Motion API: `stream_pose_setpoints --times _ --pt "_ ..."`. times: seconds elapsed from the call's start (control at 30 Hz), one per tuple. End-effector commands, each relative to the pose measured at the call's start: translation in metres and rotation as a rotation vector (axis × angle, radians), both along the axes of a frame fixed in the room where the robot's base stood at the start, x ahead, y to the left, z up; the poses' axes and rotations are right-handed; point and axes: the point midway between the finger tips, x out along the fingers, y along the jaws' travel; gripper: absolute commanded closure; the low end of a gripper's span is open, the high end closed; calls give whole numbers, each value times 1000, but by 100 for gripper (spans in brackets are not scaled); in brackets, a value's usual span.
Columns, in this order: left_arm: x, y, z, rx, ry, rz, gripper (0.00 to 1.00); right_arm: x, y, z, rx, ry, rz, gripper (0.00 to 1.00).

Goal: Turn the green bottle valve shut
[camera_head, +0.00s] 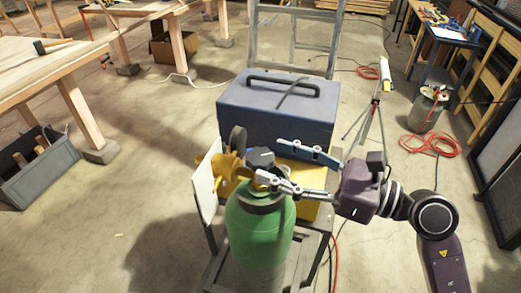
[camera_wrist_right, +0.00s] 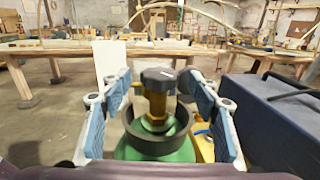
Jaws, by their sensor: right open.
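The green bottle (camera_head: 258,225) stands upright at the front of a small stand. Its dark valve knob (camera_head: 260,157) tops it, above a dark collar. In the right wrist view the knob (camera_wrist_right: 158,75) sits on a brass stem inside the collar (camera_wrist_right: 160,135), with the green shoulder (camera_wrist_right: 150,150) below. My right gripper (camera_head: 285,167) comes in from the right and is open. Its two blue-padded fingers (camera_wrist_right: 160,115) stand on either side of the knob and collar, with gaps visible on both sides. My left gripper is not in view.
A yellow object (camera_head: 305,190) and a white panel (camera_head: 206,185) are beside the bottle.

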Motion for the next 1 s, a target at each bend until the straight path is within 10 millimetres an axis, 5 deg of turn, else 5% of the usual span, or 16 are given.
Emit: stream_pose_setpoints --times 0.3,0.6,1.0 --pt "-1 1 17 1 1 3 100 17 35 2 4 3 1 44" --pt "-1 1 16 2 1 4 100 19 38 0 2 2 0 44" --pt "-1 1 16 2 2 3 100 18 37 0 4 3 0 87"
